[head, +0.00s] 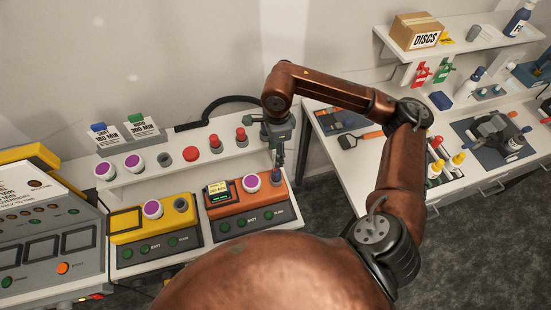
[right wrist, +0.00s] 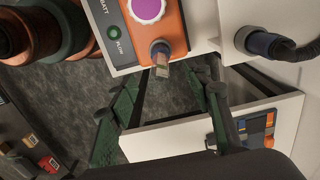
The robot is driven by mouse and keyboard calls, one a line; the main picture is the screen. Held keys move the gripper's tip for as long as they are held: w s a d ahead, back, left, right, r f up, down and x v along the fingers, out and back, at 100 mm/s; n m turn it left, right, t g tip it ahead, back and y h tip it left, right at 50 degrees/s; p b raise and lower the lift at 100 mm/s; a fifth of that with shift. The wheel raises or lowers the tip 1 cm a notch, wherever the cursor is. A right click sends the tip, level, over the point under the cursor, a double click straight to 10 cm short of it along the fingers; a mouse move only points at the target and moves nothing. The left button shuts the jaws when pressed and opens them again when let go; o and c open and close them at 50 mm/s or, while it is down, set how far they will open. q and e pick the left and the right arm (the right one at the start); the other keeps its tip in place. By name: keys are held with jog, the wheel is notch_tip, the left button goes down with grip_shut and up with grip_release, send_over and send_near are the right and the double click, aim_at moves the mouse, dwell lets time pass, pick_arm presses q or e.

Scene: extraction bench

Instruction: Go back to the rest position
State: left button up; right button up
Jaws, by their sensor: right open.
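My right gripper (head: 278,152) hangs at the right end of the orange instrument (head: 232,205), pointing down beside its grey end fitting. In the right wrist view the two dark green fingers of the right gripper (right wrist: 176,92) are spread, with nothing between them. The orange instrument (right wrist: 165,25) shows at the top of that view, its grey fitting with a pale tip (right wrist: 160,58) just beyond the gap. From the head view I cannot tell whether a finger touches the fitting. My left gripper is not in view.
A yellow instrument (head: 155,222) stands left of the orange one. Red-topped pieces (head: 214,143) and purple-topped round pieces (head: 104,170) stand on the shelf behind. A side table (head: 325,158) with tools is at the right. Grey floor (head: 300,215) is clear between the benches.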

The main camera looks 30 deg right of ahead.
jog(key=shift+r, duration=0.25)
dwell(0.4)
